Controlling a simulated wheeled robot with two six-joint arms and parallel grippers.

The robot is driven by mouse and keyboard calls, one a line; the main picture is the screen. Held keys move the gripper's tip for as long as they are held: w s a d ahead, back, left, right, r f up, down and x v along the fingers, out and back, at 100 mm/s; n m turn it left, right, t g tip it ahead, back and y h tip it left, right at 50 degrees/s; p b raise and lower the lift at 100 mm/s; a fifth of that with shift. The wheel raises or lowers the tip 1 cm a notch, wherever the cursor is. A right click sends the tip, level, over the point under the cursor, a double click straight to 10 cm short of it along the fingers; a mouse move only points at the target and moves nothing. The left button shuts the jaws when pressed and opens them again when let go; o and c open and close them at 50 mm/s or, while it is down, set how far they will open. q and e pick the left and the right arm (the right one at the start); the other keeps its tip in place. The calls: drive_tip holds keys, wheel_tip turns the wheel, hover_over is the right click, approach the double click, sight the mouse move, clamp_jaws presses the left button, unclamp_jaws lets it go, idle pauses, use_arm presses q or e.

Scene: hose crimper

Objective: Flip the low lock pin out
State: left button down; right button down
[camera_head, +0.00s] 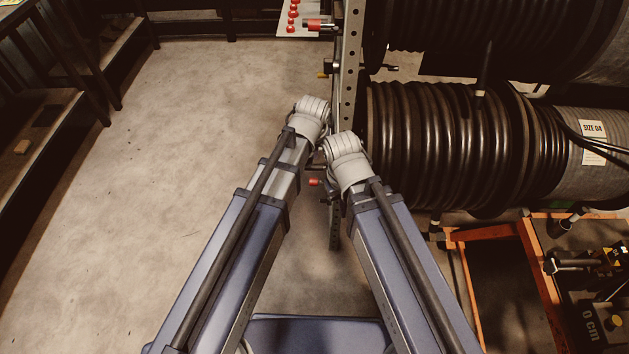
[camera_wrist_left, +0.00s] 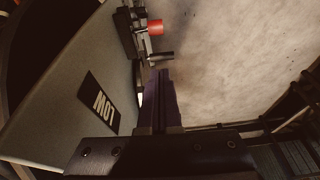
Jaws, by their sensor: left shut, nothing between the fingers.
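In the left wrist view a grey panel with a dark label reading "LOW" (camera_wrist_left: 102,101) fills the left side. Beside the panel's upper edge is a pin with a red end (camera_wrist_left: 155,27), and a dark lever (camera_wrist_left: 160,57) sticks out just below it. My left gripper (camera_wrist_left: 161,76) is shut and empty, its tips close to the lever; I cannot tell whether they touch. In the head view a red end (camera_head: 315,182) shows between my two arms beside the perforated post. My arm links hide both grippers' fingers there.
The perforated metal post (camera_head: 349,70) stands by the large hose reels (camera_head: 440,140) on the right. Another red-ended part (camera_head: 318,25) sits higher on the post. An orange-framed cart (camera_head: 485,233) stands at lower right. The floor on the left is clear up to the shelves.

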use_arm(q)
drive_tip(key=shift+w+d+f, duration=0.1)
drive_tip(key=shift+w+f, duration=0.15)
drive_tip(key=shift+w, duration=0.25)
drive_tip(key=shift+w+d+f, duration=0.1)
drive_tip(key=shift+w+f, duration=0.1)
drive_tip(key=shift+w, duration=0.25)
use_arm(e)
drive_tip(key=shift+f, duration=0.6)
use_arm(q)
drive_tip(key=shift+f+b, duration=0.15)
drive_tip(key=shift+b, duration=0.2)
use_arm(e)
drive_tip(key=shift+f, duration=0.15)
